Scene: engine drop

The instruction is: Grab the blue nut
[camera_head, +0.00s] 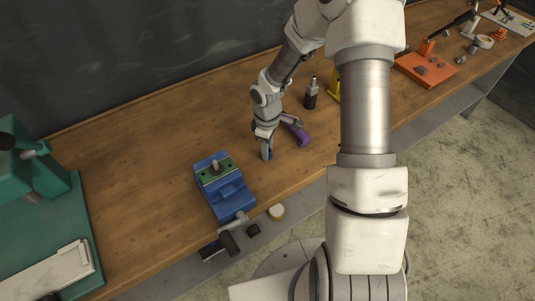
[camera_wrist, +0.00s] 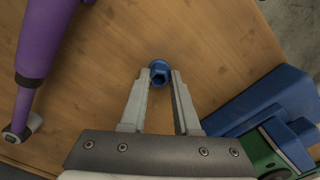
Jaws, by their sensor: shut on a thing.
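The blue nut (camera_wrist: 159,73) is between the fingertips of my gripper (camera_wrist: 160,80) in the wrist view, low at the wooden bench top. The fingers are shut on it, one on each side. In the head view my gripper (camera_head: 267,152) points down at the bench, just right of the blue vise. The nut is small there and mostly hidden by the fingers. I cannot tell whether it touches the wood.
A blue vise (camera_head: 231,195) with a green part stands close by; it also shows in the wrist view (camera_wrist: 262,103). A purple-handled tool (camera_head: 299,133) lies on the other side. A dark bottle (camera_head: 311,97) stands behind. The bench (camera_head: 150,125) is clear at the back left.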

